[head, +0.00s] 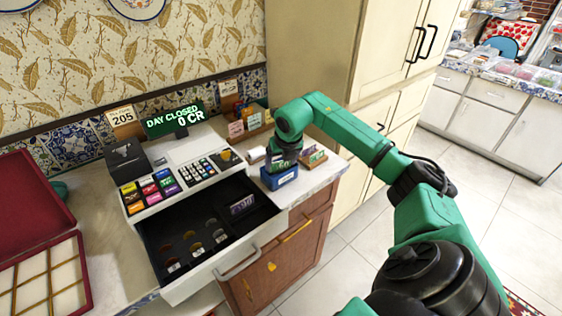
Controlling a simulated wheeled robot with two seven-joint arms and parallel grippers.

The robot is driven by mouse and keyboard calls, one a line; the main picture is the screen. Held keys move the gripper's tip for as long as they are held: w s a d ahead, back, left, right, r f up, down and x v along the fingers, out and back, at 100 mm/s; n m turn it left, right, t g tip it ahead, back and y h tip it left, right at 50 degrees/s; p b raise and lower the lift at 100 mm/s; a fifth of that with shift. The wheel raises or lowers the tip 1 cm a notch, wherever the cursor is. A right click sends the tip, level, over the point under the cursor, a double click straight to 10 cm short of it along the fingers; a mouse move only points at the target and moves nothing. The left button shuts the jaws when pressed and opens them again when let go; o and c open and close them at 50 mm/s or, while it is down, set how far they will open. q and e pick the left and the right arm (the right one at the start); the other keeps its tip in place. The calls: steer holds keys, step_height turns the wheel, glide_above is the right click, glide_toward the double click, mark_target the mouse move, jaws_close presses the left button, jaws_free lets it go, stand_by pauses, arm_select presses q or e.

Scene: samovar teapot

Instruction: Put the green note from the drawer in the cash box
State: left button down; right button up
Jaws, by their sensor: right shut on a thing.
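The open drawer (262,234) of the cash register holds coins in compartments and a purple note (242,205) at its right side. My right gripper (283,162) points down over the blue cash box (278,181) on the counter, right of the register. It is shut on the green note (281,166), which shows just below the fingers at the box's top. I cannot tell how far the note is inside the box, as the gripper hides part of it. My left gripper is not in view.
The cash register (196,171) has a display reading "DAY CLOSED 0 CR". A small wooden holder with cards (314,157) stands right of the cash box. Card racks (247,127) stand behind. An open red case (88,290) lies at the left.

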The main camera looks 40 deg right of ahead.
stand_by(0.7)
steer(key=o, duration=1.1)
steer(key=shift+c, duration=0.2)
steer(key=shift+r, duration=0.1)
step_height(320, 180, up, 7)
steer(key=p, duration=0.5)
